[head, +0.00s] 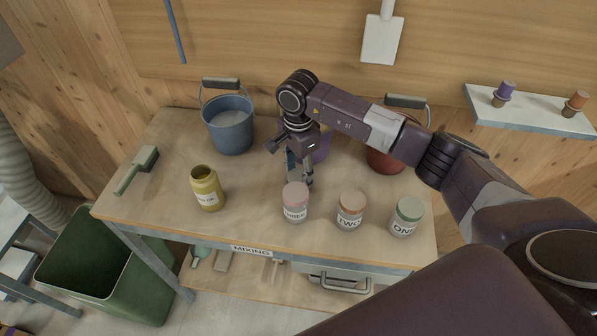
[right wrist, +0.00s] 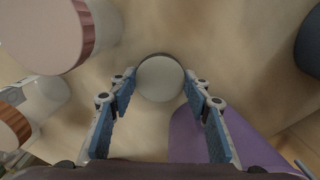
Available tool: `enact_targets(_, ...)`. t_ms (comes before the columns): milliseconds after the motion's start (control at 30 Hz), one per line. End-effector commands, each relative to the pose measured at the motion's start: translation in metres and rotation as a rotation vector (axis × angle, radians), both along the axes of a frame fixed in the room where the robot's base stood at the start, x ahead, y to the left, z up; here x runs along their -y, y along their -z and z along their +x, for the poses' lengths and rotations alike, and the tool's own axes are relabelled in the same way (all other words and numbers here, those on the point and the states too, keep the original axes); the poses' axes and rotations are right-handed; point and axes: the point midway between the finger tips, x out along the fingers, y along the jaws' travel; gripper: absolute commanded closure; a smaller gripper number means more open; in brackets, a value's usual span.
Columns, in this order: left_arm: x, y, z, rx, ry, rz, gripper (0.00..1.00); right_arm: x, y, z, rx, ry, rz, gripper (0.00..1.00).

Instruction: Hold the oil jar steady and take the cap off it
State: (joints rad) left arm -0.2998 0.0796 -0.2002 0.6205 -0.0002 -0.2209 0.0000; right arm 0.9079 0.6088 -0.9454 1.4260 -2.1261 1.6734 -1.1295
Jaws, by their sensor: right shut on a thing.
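The oil jar (head: 207,190) is yellow with a pale label and stands upright at the front left of the table. Its mouth looks dark and open, with no cap on it, and no gripper touches it. My right gripper (head: 303,182) is well right of it, pointing down behind the pink-lidded jar THREE (head: 295,203). In the right wrist view my right gripper (right wrist: 159,80) is shut on a pale round disc (right wrist: 160,79), which looks like the cap. In the head view the disc is hidden. My left gripper is not in view.
Jars TWO (head: 350,210) and ONE (head: 406,217) stand right of THREE. A blue bucket (head: 229,126), a purple container (head: 321,149) and a red bucket (head: 386,161) stand behind. A brush (head: 137,170) lies at left. The table between the oil jar and THREE is clear.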

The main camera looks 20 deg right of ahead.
Motion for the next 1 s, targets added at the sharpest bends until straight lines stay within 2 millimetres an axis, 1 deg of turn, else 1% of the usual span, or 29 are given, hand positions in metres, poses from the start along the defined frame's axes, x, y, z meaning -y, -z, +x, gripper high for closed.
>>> enact_targets(67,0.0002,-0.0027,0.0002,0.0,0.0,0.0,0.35,0.0002,0.0062,-0.0001,0.0,0.0,0.0,0.85)
enact_targets(267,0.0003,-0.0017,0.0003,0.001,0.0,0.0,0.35,0.0004,0.0069,0.0004,0.002,-0.001,-0.001,0.85)
enact_targets(400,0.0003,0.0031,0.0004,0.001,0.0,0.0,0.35,0.0005,0.0112,0.0004,0.002,0.0,-0.001,0.85)
enact_targets(433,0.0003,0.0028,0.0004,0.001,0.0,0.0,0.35,0.0004,0.0107,0.0004,0.002,0.0,-0.001,0.55)
enact_targets(567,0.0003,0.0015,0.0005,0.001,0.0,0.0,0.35,0.0005,0.0095,0.0003,0.001,0.0,-0.001,0.4)
enact_targets(600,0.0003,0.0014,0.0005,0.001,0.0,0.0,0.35,0.0005,0.0095,0.0003,0.001,0.0,-0.001,0.38)
enact_targets(833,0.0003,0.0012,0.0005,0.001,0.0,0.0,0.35,0.0005,0.0091,0.0003,0.001,0.0,-0.001,0.38)
enact_targets(967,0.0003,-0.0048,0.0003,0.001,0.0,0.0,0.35,0.0002,0.0034,0.0003,0.001,0.0,0.0,0.38)
enact_targets(1000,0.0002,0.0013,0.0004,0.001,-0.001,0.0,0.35,0.0005,0.0012,0.0015,0.005,0.0,0.0,0.38)
